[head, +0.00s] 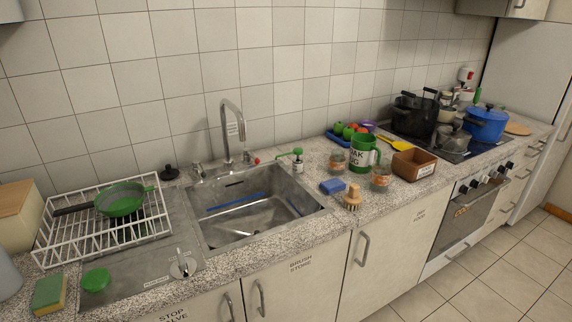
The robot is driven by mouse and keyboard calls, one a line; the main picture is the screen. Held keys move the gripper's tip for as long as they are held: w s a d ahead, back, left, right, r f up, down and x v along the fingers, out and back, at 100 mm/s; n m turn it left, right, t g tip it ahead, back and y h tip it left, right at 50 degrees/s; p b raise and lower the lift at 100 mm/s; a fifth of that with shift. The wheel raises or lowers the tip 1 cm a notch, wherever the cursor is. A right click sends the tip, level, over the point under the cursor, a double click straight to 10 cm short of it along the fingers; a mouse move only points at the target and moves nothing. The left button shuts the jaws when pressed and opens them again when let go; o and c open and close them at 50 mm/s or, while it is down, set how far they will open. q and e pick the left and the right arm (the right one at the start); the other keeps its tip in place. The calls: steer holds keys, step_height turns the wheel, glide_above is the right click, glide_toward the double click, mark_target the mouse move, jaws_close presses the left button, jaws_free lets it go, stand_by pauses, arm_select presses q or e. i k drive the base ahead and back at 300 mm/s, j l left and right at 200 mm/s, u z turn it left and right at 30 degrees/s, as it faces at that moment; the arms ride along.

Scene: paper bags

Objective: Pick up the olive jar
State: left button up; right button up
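Two small glass jars with orange and white labels stand on the speckled counter right of the sink. One jar (337,163) is left of the green and white mug (364,153). The other jar (381,178) is in front of the mug, close to the brown box (413,164). The labels are too small to read, so I cannot tell which jar is the olive jar. Neither of my grippers shows in the head view.
A blue sponge (333,187) and a wooden brush (353,197) lie near the jars. The sink (249,213) is to the left, with a tall faucet (231,125). A white dish rack (60,231) stands farther left. Pots crowd the stove (460,146) at right.

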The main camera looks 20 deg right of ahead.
mark_target(381, 173)
steer(key=i+l, duration=0.15)
steer(key=l, duration=0.45)
steer(key=i+l+u, duration=0.15)
steer(key=l, duration=0.5)
steer(key=i+l, duration=0.1)
steer(key=l, duration=0.5)
steer(key=i+l+u, duration=0.15)
steer(key=l, duration=1.15)
steer(key=u, duration=0.05)
